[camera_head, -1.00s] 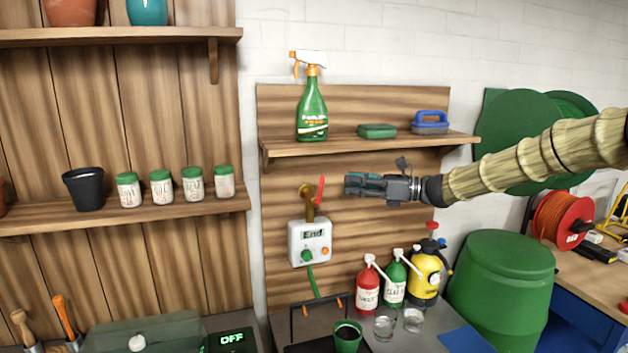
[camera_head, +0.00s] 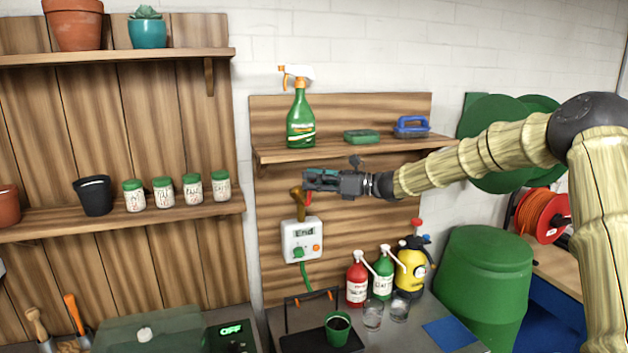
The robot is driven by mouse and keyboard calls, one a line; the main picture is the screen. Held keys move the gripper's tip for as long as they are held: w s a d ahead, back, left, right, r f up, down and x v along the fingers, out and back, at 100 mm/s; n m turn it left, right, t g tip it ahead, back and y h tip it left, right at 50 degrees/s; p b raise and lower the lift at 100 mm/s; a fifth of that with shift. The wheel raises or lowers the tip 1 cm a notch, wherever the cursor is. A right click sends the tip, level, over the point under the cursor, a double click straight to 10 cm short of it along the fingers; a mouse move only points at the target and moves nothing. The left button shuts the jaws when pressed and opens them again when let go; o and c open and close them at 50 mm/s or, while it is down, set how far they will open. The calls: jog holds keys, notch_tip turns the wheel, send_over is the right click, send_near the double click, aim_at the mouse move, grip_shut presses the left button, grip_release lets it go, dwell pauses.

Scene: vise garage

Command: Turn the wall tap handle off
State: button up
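The wall tap (camera_head: 298,203) is brass and sits on the wooden back panel, above a white timer box (camera_head: 302,241) that reads "End". Its red handle (camera_head: 308,199) shows only in part, below my gripper's fingers. My gripper (camera_head: 308,180) points left, in front of the tap's upper part, and covers the top of the handle. Whether the fingers touch the handle or stand in front of it cannot be told. The finger gap is too small to judge. A green hose (camera_head: 304,275) hangs from the timer box.
A shelf (camera_head: 345,150) just above my gripper holds a green spray bottle (camera_head: 300,118), a green sponge (camera_head: 361,137) and a blue brush (camera_head: 411,127). Labelled jars (camera_head: 163,191) line the left shelf.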

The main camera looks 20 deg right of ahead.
jog(key=shift+w+a+f, duration=0.25)
jog(key=shift+w+f, duration=0.5)
jog(key=shift+w, duration=0.25)
jog(key=c, duration=0.6)
jog(key=shift+d, duration=0.15)
grip_shut()
jog(key=shift+s+r, duration=0.15)
jog(key=shift+s, duration=0.05)
